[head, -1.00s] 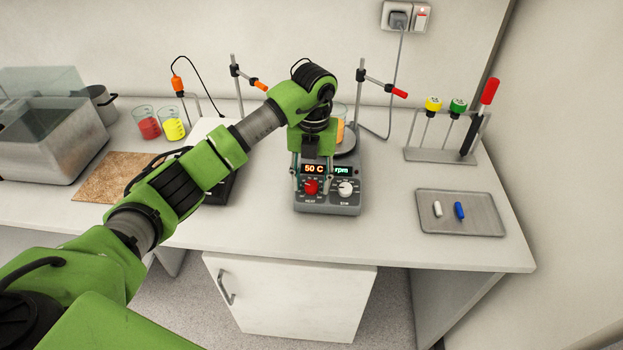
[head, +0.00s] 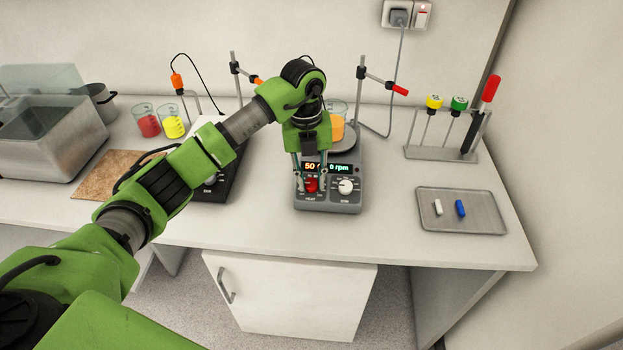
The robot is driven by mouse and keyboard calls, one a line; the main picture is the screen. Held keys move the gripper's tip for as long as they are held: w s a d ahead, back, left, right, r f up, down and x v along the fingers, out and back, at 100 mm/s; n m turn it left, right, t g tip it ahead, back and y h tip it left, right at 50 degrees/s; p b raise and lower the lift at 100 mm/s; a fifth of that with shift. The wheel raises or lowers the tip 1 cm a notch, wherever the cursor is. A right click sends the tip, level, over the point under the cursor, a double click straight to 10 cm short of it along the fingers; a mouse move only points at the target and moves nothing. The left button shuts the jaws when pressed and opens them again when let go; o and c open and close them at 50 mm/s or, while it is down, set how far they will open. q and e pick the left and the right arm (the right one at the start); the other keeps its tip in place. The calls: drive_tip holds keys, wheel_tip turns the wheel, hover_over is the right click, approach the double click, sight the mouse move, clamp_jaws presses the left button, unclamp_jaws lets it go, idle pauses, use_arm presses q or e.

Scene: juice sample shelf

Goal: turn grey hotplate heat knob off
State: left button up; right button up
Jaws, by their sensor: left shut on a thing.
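The grey hotplate (head: 350,206) stands on the bench, with a red heat knob (head: 311,187) at its front left and a white stir knob (head: 346,187) to the right of it. My left gripper (head: 311,184) points down over the hotplate's front and is shut on the red heat knob, one finger on each side. The orange-lit display shows "50" and the green one "0 rpm"; the gripper hides part of the display. A beaker of orange liquid (head: 337,128) stands on the hotplate's plate, partly behind my wrist. My right gripper is not in view.
A black hotplate (head: 214,192) stands to the left, partly behind my arm. A metal tray (head: 480,224) with a white and a blue stir bar is at the right, below a rack (head: 440,155). Clamp stands are behind. The bench front is clear.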

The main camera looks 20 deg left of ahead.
use_arm(q)
drive_tip(key=n+h+b, duration=0.1)
drive_tip(key=n, duration=0.3)
drive_tip(key=shift+a+t, duration=0.15)
drive_tip(key=shift+t, duration=0.25)
drive_tip(key=n+t, duration=0.1)
drive_tip(key=n, duration=0.3)
drive_tip(key=shift+s+n+h+b, duration=0.1)
drive_tip(key=shift+n+h+b, duration=0.2)
drive_tip(key=shift+h+b, duration=0.1)
drive_tip(key=o, duration=1.1)
drive_tip(key=shift+r, duration=0.15)
drive_tip(key=v, duration=1.1)
drive_tip(key=shift+s+a+r, duration=0.15)
drive_tip(key=shift+s+r, duration=0.15)
